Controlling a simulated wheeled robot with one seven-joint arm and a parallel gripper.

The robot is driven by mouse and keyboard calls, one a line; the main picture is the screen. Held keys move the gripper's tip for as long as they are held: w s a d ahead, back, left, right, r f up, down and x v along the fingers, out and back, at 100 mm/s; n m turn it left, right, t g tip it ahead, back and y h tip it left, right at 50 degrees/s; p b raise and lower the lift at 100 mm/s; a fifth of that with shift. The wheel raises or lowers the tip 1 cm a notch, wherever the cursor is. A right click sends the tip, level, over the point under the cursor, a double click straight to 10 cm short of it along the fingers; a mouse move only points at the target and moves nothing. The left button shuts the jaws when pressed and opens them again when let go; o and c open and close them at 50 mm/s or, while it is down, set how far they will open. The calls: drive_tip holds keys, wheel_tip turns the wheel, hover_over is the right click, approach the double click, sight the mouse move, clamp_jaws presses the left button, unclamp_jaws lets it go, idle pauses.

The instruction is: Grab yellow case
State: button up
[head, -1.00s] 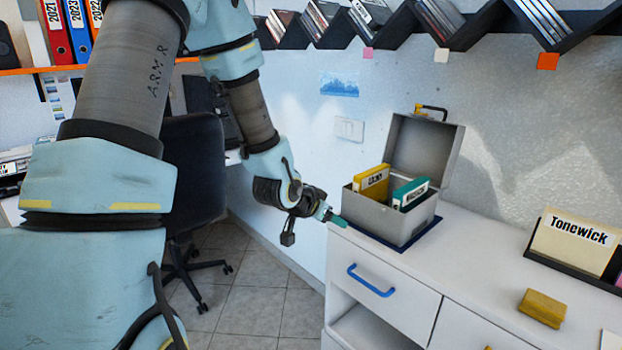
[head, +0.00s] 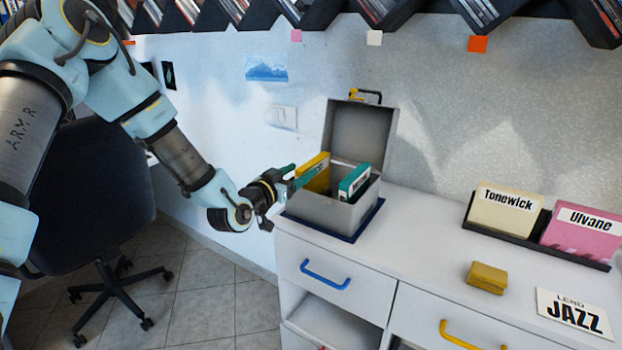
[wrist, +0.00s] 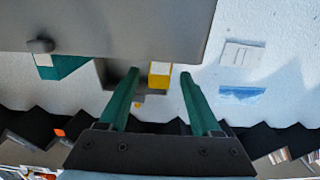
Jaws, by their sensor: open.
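The yellow case (head: 319,176) stands upright in the open grey metal box (head: 330,210), left of a teal case (head: 354,181). My gripper (head: 305,173) is open at the box's left side, its teal fingers level with the box rim and partly covering the yellow case. In the wrist view, which looks upside down, the yellow case (wrist: 159,74) shows between the two open fingers (wrist: 160,86). I cannot tell whether it lies between them in depth. The teal case (wrist: 62,66) shows at the left there, and the box's grey wall (wrist: 120,25) fills the top.
The box stands on a dark blue mat (head: 372,218) on the white cabinet (head: 415,235), its lid (head: 360,135) raised behind. A small yellow block (head: 487,277), a black rack (head: 540,237) with cards and a JAZZ label (head: 575,313) lie to the right. An office chair (head: 95,200) stands left.

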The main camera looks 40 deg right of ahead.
sight(310, 163)
drive_tip(key=shift+p+x, duration=1.5)
drive_tip(key=shift+x, duration=1.2)
drive_tip(key=shift+s+r, duration=0.1)
drive_tip(key=shift+r, duration=0.05)
drive_tip(key=shift+c, duration=0.3)
clamp_jaws()
